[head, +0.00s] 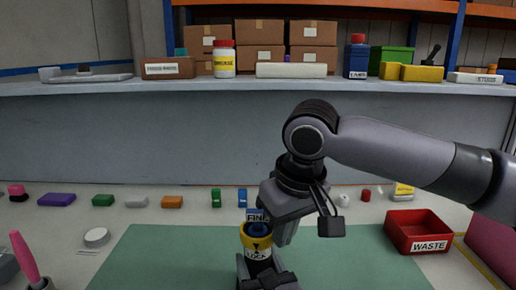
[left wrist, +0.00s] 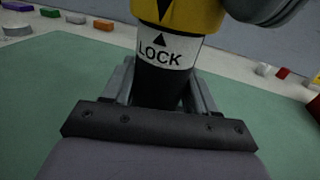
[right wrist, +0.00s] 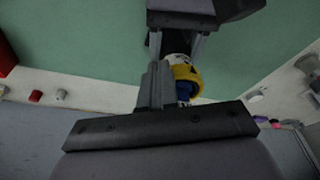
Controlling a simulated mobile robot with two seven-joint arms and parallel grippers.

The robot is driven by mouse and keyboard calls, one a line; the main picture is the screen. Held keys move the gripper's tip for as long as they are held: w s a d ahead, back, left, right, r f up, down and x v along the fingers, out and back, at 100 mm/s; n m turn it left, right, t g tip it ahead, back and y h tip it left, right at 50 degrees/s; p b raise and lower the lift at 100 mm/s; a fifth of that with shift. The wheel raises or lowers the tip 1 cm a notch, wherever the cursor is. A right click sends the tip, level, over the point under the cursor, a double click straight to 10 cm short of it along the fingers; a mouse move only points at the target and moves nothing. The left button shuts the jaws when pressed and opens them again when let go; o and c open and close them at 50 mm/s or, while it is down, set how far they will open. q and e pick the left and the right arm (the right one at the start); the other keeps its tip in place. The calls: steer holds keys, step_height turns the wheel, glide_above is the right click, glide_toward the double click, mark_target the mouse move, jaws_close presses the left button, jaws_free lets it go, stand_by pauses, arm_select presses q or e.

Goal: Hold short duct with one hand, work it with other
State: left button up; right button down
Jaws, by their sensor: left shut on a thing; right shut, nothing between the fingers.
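The short duct stands upright in the head view, with a dark lower tube, a white LOCK label (head: 258,254) with an arrow, and a yellow collar (head: 247,238). Blue shows at its top, next to a partly hidden blue label (head: 256,214). In the left wrist view the dark tube (left wrist: 160,88) sits between the fingers of my left gripper (left wrist: 162,75), shut on it below the label. My right gripper (head: 282,238) is shut and empty, close beside the collar. In the right wrist view its closed fingers (right wrist: 156,75) lie next to the yellow collar (right wrist: 187,73); contact is unclear.
A green mat (head: 165,255) covers the table's middle. A red WASTE bin (head: 418,231) stands to the right. Several small coloured blocks line the back of the table. A pink-handled tool (head: 25,258) is at the left. A shelf (head: 180,88) with boxes and bottles runs behind.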

steer(key=shift+s+a, duration=0.1)
steer(key=shift+a, duration=0.2)
arm_select(q)
steer(key=shift+d, duration=0.1)
arm_select(e)
steer(key=shift+s+a, duration=0.4)
steer(key=shift+a, duration=0.25)
steer(key=shift+s+a, duration=0.35)
steer(key=shift+a, duration=0.3)
arm_select(q)
steer(key=shift+s, duration=0.1)
arm_select(e)
steer(key=shift+a, duration=0.2)
stand_by(0.3)
steer(key=shift+s+d, duration=0.1)
steer(key=shift+s, duration=0.2)
steer(key=w+a+v, duration=0.1)
steer(key=v, duration=0.5)
glide_above(263, 240)
steer(key=s, duration=0.3)
steer(key=shift+r, duration=0.15)
